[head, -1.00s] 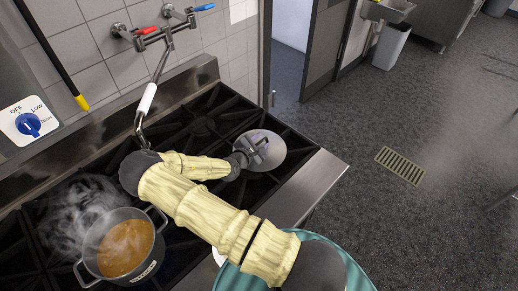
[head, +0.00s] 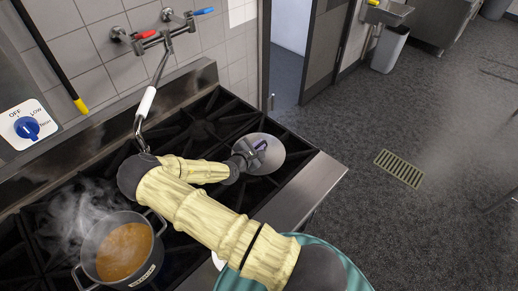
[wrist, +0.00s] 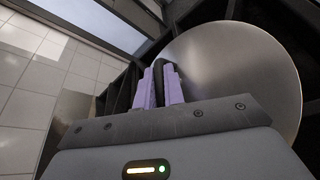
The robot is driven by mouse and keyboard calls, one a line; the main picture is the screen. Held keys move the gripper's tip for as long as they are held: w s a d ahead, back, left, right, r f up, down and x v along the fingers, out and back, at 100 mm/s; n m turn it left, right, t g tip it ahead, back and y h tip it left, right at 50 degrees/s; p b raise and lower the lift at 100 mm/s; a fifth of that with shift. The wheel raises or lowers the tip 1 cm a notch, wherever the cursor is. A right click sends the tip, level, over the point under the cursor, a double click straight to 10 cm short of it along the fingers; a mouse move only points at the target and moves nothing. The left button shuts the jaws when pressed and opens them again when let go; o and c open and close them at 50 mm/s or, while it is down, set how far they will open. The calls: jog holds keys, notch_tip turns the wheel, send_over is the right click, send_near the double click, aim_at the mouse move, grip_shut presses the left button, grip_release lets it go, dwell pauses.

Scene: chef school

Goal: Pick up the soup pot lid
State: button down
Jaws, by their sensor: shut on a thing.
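The soup pot lid (head: 272,166) is a round grey metal disc over the black stove grates at the right end of the stove. In the wrist view the lid (wrist: 240,65) fills the right side, with a dark handle (wrist: 174,80) at its left part. My gripper (head: 259,146) is at the lid; in the wrist view its purple fingers (wrist: 161,88) are closed on either side of the handle. I cannot tell whether the lid rests on the grate or is raised. The soup pot (head: 125,250) stands steaming at the lower left with orange-brown soup in it.
A pot-filler tap (head: 165,40) hangs from the tiled wall behind the stove, its spout reaching down near my arm. The stove's steel side edge (head: 305,190) lies right of the lid. The floor (head: 400,120) beyond is open.

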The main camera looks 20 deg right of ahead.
aim_at(259, 145)
notch_tip(259, 145, up, 10)
jog(key=b, duration=0.2)
jog(key=shift+b, duration=0.35)
jog(key=shift+d, duration=0.1)
jog(key=shift+w+f, duration=0.1)
